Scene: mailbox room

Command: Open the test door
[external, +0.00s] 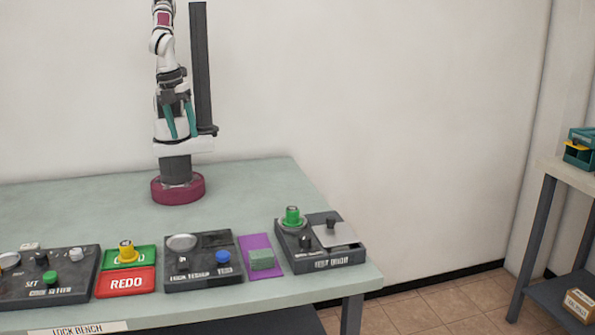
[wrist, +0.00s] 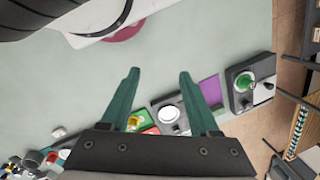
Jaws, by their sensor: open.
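The dark test bench box (external: 300,264) sits at the right end of the table. On its top are a round metal disc with a green cylinder (external: 292,215) at the back left, a small dark knob (external: 305,241), and a pale flat plate (external: 340,236) bearing a black knob (external: 331,222). The plate looks flat; I cannot tell whether it is the test door. My gripper (external: 181,118) is open and empty, high above the table near my base, left of and behind the box.
A shelf (external: 568,173) stands far right.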

